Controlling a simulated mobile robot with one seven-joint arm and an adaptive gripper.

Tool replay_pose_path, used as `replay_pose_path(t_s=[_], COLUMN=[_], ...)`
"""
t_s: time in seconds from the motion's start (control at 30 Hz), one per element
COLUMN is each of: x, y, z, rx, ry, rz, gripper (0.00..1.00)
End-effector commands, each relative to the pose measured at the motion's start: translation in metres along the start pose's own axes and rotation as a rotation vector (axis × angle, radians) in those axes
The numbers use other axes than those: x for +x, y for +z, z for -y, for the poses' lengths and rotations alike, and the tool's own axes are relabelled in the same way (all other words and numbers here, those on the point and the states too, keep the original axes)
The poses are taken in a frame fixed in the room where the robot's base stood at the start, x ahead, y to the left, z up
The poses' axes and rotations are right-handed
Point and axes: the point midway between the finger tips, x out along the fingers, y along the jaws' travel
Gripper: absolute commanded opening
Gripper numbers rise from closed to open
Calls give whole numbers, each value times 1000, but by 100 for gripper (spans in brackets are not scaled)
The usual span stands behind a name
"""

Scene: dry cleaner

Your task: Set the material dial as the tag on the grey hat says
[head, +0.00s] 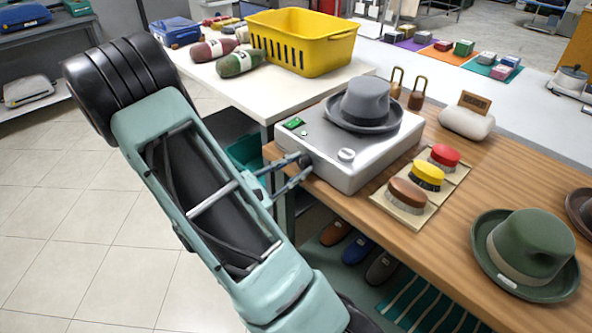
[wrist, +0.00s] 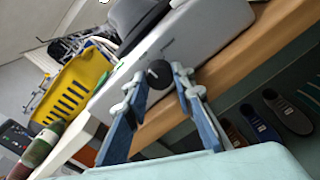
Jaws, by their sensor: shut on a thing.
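The grey hat (head: 364,103) sits on top of a white-grey machine (head: 330,180), and I see no readable tag on it. A dark round dial (wrist: 158,74) is on the machine's side face. My gripper (head: 303,164) reaches this face from the left, its fingers either side of the dial and shut on it. It also shows in the wrist view (wrist: 156,80). The dial's markings are not readable. The machine's top also has a small green display (head: 293,123) and a white round knob (head: 346,154). I cannot tell which control is for material.
Brushes in brown, yellow and red (head: 427,176) lie on a board beside the machine. A green hat (head: 525,250) is on the wooden counter (head: 455,230). A yellow basket (head: 300,40) stands on the white table behind. Shoes (head: 358,249) are below the counter. Floor at left is clear.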

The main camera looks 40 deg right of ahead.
Motion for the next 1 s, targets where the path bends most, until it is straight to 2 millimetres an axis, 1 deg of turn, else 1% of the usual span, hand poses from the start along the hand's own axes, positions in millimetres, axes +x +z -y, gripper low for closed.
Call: replay_pose_path(t_s=[0.5, 0.53, 0.67, 0.9, 1.0], x=[-1, -1, -1, 0, -4], y=[-1, -1, -1, 0, -1], z=[0, 0, 0, 0, -1], rx=[23, 23, 23, 23, 23], ry=[1, 1, 1, 0, 2], rz=[-5, -5, -3, -2, -2], gripper=[0, 27, 41, 41, 41])
